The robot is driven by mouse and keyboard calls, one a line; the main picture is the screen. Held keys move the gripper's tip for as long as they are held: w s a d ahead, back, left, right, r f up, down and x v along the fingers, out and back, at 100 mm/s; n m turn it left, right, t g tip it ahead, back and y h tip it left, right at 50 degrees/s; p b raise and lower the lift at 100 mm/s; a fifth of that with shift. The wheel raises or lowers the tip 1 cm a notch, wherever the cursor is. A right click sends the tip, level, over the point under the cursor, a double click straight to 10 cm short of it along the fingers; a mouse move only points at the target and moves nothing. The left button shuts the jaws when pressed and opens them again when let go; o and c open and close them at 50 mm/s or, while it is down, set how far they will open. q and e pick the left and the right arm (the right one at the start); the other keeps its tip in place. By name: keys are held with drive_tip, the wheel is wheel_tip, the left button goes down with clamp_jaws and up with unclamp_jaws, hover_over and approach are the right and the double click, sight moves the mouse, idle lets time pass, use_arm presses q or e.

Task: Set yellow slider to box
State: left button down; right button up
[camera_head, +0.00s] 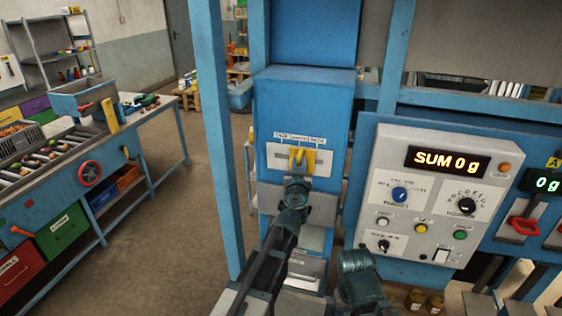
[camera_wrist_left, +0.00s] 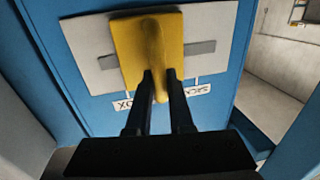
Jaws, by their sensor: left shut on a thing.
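The yellow slider (camera_head: 302,158) sits near the middle of a horizontal slot in a white plate (camera_head: 321,169) on a blue cabinet. Small labels run above the slot in the head view; the right one appears to read BOX, the left one SACK. In the left wrist view the slider (camera_wrist_left: 153,40) shows large and the labels are upside down, with BOX (camera_wrist_left: 123,104) on the left. My left gripper (camera_head: 298,176) is shut on the slider's protruding grip; its dark fingers (camera_wrist_left: 161,84) lie on either side of it. My right gripper's fingers do not show.
A grey control panel (camera_head: 436,147) with knobs, buttons and a display reading SUM 0 g stands to the right. A blue post (camera_head: 216,130) rises left of the cabinet. A roller bench (camera_head: 60,165) stands farther left, with open floor between.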

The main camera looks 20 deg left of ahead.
sight(314, 158)
use_arm(q)
drive_tip(key=d, duration=0.5)
drive_tip(key=shift+s, duration=0.1)
drive_tip(key=c, duration=1.1)
unclamp_jaws()
drive_tip(key=shift+c, duration=0.2)
drive_tip(key=o, duration=0.3)
drive_tip(key=shift+d, duration=0.2)
drive_tip(key=shift+o, duration=0.2)
drive_tip(key=shift+a, duration=0.1)
drive_tip(key=shift+s, duration=0.1)
